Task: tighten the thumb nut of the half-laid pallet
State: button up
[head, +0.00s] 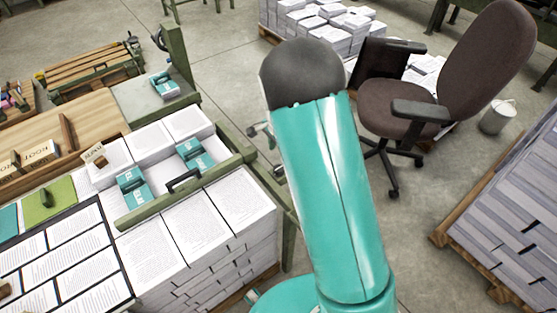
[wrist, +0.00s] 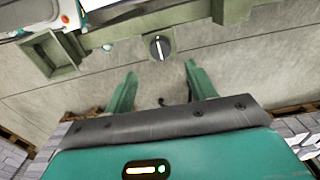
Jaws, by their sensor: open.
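In the wrist view a dark round knob with a pale line across its face, which looks like the thumb nut (wrist: 160,47), sits on a green beam (wrist: 105,62). My gripper (wrist: 161,70) is open, its two green fingers apart. The knob lies just beyond the fingertips, about centred between them; I see no contact. In the head view the half-laid pallet (head: 205,233) appears to be the stack of printed sheets at left, with a green frame (head: 215,172) across its top. My turquoise arm hides my gripper there, and I cannot pick out the knob.
Teal boxes (head: 132,187) and a black handle (head: 184,181) are by the frame. A brown office chair (head: 405,105) stands right of my arm. A loaded pallet (head: 510,220) is at far right, a white bucket (head: 497,116) behind it.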

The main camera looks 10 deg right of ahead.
notch_tip(320, 180, up, 6)
jog(key=shift+f, duration=0.15)
dwell(0.5)
jog(key=s+r+n+t+y, duration=0.1)
jog(key=s+r+n, duration=0.2)
jog(key=s+r, duration=0.45)
jog(key=s+r+n+t, duration=0.25)
jog(key=s+r, duration=0.25)
jog(key=r, duration=0.5)
jog(key=s+r+n+t, duration=0.1)
jog(key=s+n, duration=0.3)
jog(key=s, duration=0.4)
jog(key=s+r+n+t+h, duration=0.1)
jog(key=s+r+n, duration=0.3)
jog(key=s, duration=0.4)
jog(key=shift+a, duration=0.25)
jog(key=shift+r, duration=0.1)
jog(key=shift+c, duration=0.5)
